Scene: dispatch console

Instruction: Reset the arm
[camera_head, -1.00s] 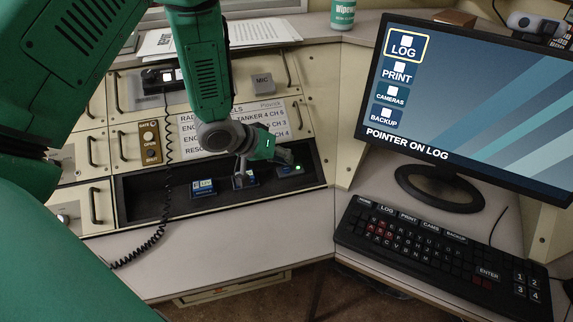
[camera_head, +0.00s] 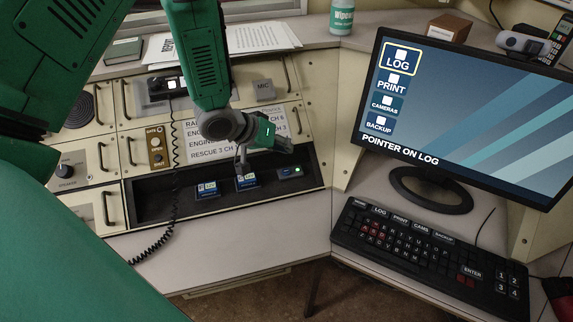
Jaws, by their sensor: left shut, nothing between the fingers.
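My left arm comes in from the left in the head view, green with a grey wrist. My left gripper (camera_head: 240,160) is shut and empty, and points down just above the dark recessed tray (camera_head: 150,200) of the console. Its tip is close to the middle small blue-labelled device (camera_head: 246,182); I cannot tell whether they touch. A similar device (camera_head: 207,189) lies to its left, and one with a green light (camera_head: 290,172) to its right. A red and dark part at the lower right edge may belong to my right arm; no right gripper fingers show.
A monitor (camera_head: 470,110) reading "POINTER ON LOG" and a black keyboard (camera_head: 430,255) stand at the right. A coiled black cord (camera_head: 175,150) hangs over the panel on the left. A wipes tub (camera_head: 342,17) stands at the back. The front counter strip (camera_head: 235,240) is bare.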

